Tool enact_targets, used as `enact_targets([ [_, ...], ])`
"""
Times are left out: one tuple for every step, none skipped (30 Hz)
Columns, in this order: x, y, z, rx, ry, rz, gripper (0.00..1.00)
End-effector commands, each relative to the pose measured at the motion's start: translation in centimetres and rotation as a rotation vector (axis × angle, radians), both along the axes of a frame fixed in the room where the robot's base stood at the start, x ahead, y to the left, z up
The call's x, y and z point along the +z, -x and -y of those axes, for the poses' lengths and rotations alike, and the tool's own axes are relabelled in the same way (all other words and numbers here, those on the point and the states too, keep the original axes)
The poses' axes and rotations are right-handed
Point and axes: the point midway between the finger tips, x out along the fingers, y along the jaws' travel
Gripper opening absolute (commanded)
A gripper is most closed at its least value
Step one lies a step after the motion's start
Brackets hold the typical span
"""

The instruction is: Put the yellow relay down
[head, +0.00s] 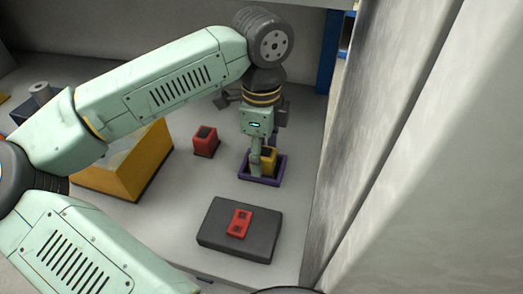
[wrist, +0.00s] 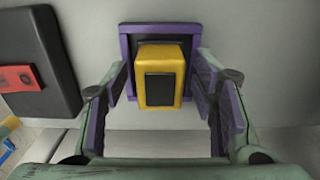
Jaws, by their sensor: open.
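The yellow relay (head: 268,158) is a small yellow block with a dark top. It stands in the shallow purple tray (head: 246,179) on the surface. In the wrist view the relay (wrist: 160,105) is between the fingers, with the purple tray (wrist: 126,50) around its far end. My gripper (head: 258,163) points down at the tray, and its finger partly hides the relay. In the wrist view my gripper (wrist: 164,100) is open, with a gap between the relay and each purple-padded finger.
A red relay (head: 205,141) stands left of the tray. A dark grey pad (head: 216,229) with a red plate (head: 239,223) lies in front. A yellow bin (head: 150,165) is at the left. A grey wall (head: 350,150) rises close on the right.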

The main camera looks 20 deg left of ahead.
Motion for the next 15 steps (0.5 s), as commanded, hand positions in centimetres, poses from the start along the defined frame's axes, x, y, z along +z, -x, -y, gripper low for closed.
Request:
enact_targets([
  [0.0,0.0,0.0,0.0,0.0,0.0,0.53],
  [0.1,0.0,0.0,0.0,0.0,0.0,0.53],
  [0.2,0.0,0.0,0.0,0.0,0.0,0.53],
  [0.3,0.0,0.0,0.0,0.0,0.0,0.53],
  [0.5,0.0,0.0,-0.001,0.0,0.0,0.53],
  [0.7,0.0,0.0,0.001,-0.002,0.001,0.53],
  [1.1,-0.1,-0.1,0.001,-0.003,0.002,0.53],
  [1.6,-0.1,-0.1,0.002,-0.003,0.002,0.53],
  [2.3,-0.1,-0.1,0.002,-0.004,0.003,0.53],
  [3.0,-0.1,0.0,0.002,-0.003,0.003,0.53],
  [3.6,-0.1,0.0,0.001,-0.004,0.004,0.53],
  [4.5,-0.1,-0.1,0.002,-0.003,0.003,0.53],
  [5.3,-0.1,-0.1,0.002,-0.005,0.003,0.53],
  [5.9,-0.1,0.0,0.002,-0.003,0.003,0.53],
  [6.8,-0.1,0.0,0.002,-0.004,0.004,0.53],
])
